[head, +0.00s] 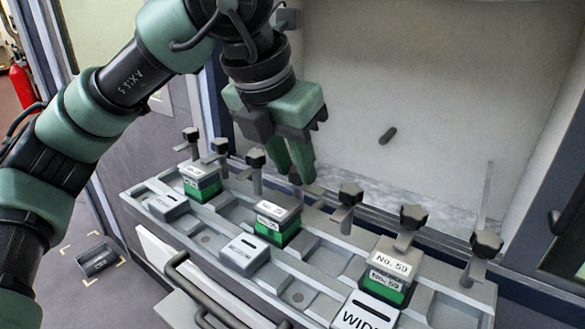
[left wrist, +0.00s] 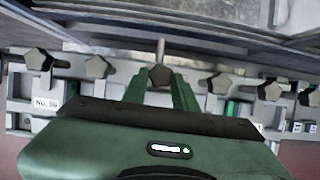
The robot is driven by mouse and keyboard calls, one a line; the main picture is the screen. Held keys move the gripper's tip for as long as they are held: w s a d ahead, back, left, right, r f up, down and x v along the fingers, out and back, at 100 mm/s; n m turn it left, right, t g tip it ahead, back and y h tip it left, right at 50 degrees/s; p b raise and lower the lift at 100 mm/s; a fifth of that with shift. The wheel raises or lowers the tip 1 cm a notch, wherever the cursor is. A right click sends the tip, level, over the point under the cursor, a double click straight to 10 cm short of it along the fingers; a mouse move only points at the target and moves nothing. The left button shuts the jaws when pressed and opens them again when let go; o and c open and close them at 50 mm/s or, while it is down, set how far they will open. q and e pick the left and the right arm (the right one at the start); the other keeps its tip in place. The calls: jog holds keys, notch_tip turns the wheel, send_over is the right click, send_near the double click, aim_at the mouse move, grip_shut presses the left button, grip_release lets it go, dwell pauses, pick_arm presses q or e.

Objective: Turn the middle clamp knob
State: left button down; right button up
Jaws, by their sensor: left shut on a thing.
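My left gripper (head: 300,172) reaches down to the row of clamp knobs, its green fingers around the middle clamp knob (left wrist: 160,76), shut on it. In the head view the fingers mostly hide this dark knob. In the left wrist view it sits between the fingertips (left wrist: 160,84), with a thin grey bar behind it. Dark faceted knobs stand on either side: one to its left (head: 256,158) and one to its right (head: 350,194) in the head view, with more beyond each. My right gripper is not in view.
The grey fixture tray (head: 205,245) holds green-and-white labelled blocks, including one marked No. 59 (head: 390,268), and white label plates (head: 245,254). A dark handle (head: 200,295) runs along its front. A pale panel (head: 440,60) rises behind. A small dark bin (head: 97,260) sits at left.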

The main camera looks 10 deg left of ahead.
pick_arm(q)
jog(key=shift+r+n, duration=0.1)
jog(key=shift+n, duration=0.2)
jog(key=c, duration=1.1)
grip_release()
jog(key=v, duration=0.7)
jog(key=shift+s+r+b, duration=0.15)
jog(key=shift+r+b, duration=0.15)
jog(key=shift+b, duration=0.05)
